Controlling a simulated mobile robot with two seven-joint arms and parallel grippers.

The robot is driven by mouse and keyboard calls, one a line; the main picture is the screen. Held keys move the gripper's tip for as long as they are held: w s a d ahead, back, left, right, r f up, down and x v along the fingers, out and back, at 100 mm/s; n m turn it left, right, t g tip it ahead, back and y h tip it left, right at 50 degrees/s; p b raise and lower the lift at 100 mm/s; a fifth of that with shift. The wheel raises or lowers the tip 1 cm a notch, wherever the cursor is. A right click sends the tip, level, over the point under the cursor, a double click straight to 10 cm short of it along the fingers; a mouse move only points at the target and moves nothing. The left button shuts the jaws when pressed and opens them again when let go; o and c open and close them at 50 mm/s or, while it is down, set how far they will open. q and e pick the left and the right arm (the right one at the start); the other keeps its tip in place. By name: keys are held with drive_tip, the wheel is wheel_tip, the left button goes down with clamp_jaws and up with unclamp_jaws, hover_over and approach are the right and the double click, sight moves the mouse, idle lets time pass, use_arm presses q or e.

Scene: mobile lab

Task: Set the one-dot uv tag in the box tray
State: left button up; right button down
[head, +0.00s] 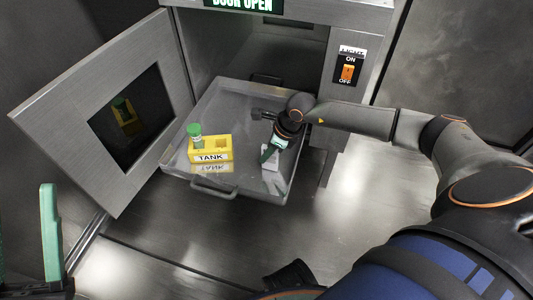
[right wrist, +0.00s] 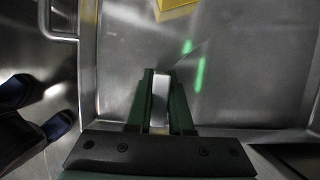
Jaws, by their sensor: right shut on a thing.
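The box tray (head: 235,112) is a shallow metal tray pulled out of the open box; its floor also fills most of the right wrist view (right wrist: 250,70). My right gripper (head: 269,157) reaches down over the tray's right part. It is shut on a small pale tag (head: 271,163), which shows between the green fingers in the right wrist view (right wrist: 161,88). No dots on the tag can be made out. I cannot tell whether the tag touches the tray floor. My left gripper (head: 27,235) is at the lower left, its green fingers apart and empty, far from the tray.
A yellow rack marked TANK (head: 211,149) stands in the tray's left part, with a green-capped vial (head: 195,134) in it. The box door (head: 60,100) hangs open at left. An ON/OFF switch (head: 347,73) is on the box front. The tray's middle is bare.

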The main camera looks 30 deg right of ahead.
drive_tip(key=shift+f, duration=0.15)
drive_tip(key=c, duration=0.8)
unclamp_jaws()
